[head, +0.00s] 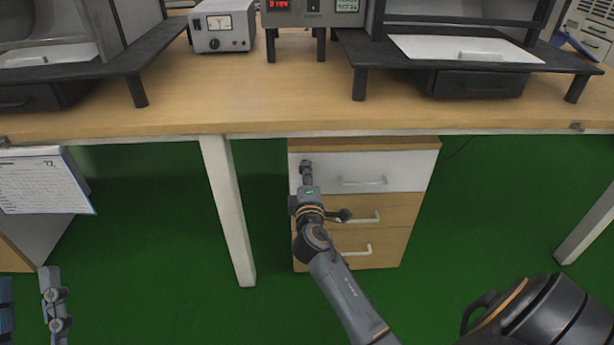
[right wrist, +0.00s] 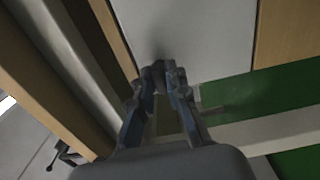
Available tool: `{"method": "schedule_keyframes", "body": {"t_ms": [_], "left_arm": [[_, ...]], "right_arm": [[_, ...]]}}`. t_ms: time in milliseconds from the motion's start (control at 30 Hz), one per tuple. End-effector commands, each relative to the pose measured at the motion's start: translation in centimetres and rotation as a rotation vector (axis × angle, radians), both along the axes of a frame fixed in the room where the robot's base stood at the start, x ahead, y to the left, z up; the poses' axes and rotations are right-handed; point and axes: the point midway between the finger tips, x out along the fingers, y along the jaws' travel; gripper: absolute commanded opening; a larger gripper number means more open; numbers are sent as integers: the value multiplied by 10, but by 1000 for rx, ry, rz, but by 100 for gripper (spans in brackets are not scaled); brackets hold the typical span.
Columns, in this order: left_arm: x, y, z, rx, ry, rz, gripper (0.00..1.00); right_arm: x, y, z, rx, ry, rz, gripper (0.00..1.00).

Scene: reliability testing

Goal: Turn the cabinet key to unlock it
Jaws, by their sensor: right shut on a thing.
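The cabinet (head: 410,142) stands under the workbench, with a white top drawer (head: 400,172) and two wooden drawers below it. My right gripper (head: 306,168) reaches the upper left part of the white drawer front. In the right wrist view its fingers (right wrist: 162,74) come together against the white panel (right wrist: 200,35). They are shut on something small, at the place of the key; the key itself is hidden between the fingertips. Part of my left gripper (head: 52,295) shows at the lower left, away from the cabinet; its opening is unclear.
The workbench (head: 250,95) overhangs the cabinet and carries instruments and black stands. A white table leg (head: 228,210) stands left of the cabinet. The drawer handles (head: 362,182) stick out right of my right gripper. A calendar (head: 45,183) hangs at the left. Green floor is open around the cabinet.

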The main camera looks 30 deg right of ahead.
Motion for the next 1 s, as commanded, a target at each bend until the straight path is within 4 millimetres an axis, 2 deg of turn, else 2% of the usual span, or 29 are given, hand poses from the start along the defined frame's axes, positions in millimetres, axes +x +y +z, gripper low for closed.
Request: {"method": "schedule_keyframes", "body": {"t_ms": [567, 600, 667, 700, 1000], "left_arm": [[-5, 0, 6, -13, -44, -3, 40], [-5, 0, 6, -13, -44, -3, 40], [-5, 1, 6, -13, -44, -3, 40], [-5, 1, 6, -12, -44, -2, 40], [-5, 0, 6, -13, -43, -3, 40]], "right_arm": [[0, 0, -1, 27, -15, -1, 0], [0, 0, -1, 27, -14, 0, 23], [0, 0, -1, 27, -14, 0, 35], [0, 0, -1, 27, -14, 0, 38], [-1, 1, -1, 25, -14, 0, 38]]}}
